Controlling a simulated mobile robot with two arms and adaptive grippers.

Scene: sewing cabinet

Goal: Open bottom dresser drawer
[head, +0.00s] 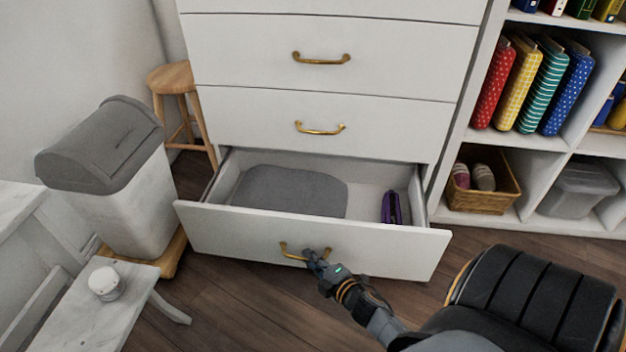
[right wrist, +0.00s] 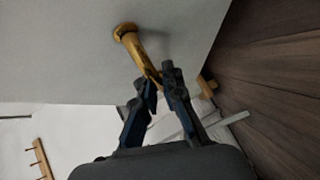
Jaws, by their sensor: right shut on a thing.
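The white dresser (head: 318,55) stands in the middle of the head view. Its bottom drawer (head: 215,232) is pulled out, and its inside shows. The drawer's brass handle (head: 290,253) is on the front panel. My right gripper (head: 314,258) is at the right part of this handle and shut on it. In the right wrist view the fingers (right wrist: 158,88) close around one end of the brass handle (right wrist: 138,50). In the drawer lie a grey folded cloth (head: 290,190) and a purple item (head: 391,207). The drawers above are closed. My left gripper is not in view.
A grey-lidded bin (head: 125,205) and a wooden stool (head: 172,80) stand left of the dresser. A shelf (head: 535,140) stands at right. Wooden floor (head: 235,310) is free before the drawer.

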